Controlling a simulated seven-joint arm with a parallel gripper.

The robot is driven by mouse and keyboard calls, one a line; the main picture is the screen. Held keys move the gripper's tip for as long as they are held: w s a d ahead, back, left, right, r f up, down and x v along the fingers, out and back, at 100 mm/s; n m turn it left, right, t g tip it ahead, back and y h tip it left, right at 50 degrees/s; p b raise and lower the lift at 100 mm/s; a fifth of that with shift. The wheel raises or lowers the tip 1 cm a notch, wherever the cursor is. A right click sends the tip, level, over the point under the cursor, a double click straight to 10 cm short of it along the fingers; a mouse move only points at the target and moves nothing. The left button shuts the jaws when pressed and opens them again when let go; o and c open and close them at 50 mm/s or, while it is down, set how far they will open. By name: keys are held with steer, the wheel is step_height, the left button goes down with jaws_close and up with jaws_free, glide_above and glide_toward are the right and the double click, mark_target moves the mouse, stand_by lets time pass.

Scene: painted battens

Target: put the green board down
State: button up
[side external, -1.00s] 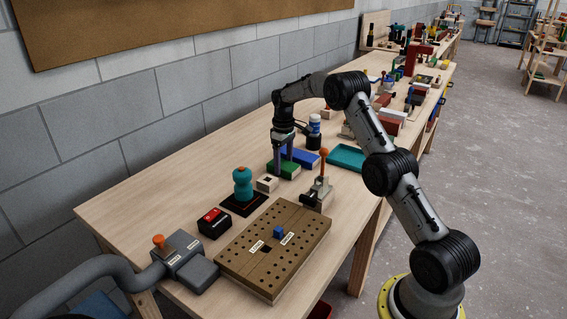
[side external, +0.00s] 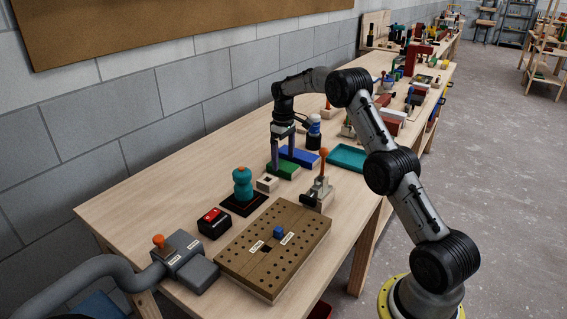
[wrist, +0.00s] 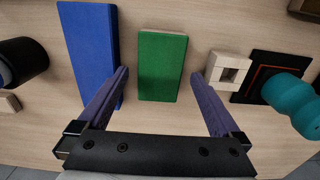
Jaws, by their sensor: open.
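The green board (side external: 284,170) lies flat on the wooden table, and it also shows in the wrist view (wrist: 162,68). A blue board (side external: 301,157) lies flat beside it, on the left in the wrist view (wrist: 92,45). My gripper (side external: 283,160) is over the green board with its fingers pointing down. In the wrist view my gripper (wrist: 160,78) is open, with one finger on each side of the green board and a gap to it on both sides. The left finger overlaps the blue board in that view; I cannot tell whether they touch.
A small pale block with a square hole (side external: 267,183) and a teal knobbed piece on a black base (side external: 243,186) stand near. A lever clamp (side external: 319,190), a teal tray (side external: 347,157) and a drilled board (side external: 254,266) lie around. Bare table is at the left.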

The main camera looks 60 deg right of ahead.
mark_target(283, 165)
step_height(283, 165, up, 10)
steer(key=s+a+r+t, duration=0.3)
steer(key=s+a+r, duration=0.95)
steer(key=a, duration=0.45)
steer(key=s+a+f+t, duration=0.1)
steer(key=s+a+f, duration=0.1)
steer(key=s, duration=0.5)
steer(key=s+a+f, duration=0.1)
steer(key=s+a, duration=0.3)
steer(key=s, duration=0.4)
steer(key=s+a+f+t, duration=0.1)
steer(key=s+a+f, duration=0.1)
steer(key=s+a, duration=0.2)
steer(key=s, duration=0.3)
steer(key=shift+s+f+t, duration=0.3)
steer(key=shift+f, duration=0.05)
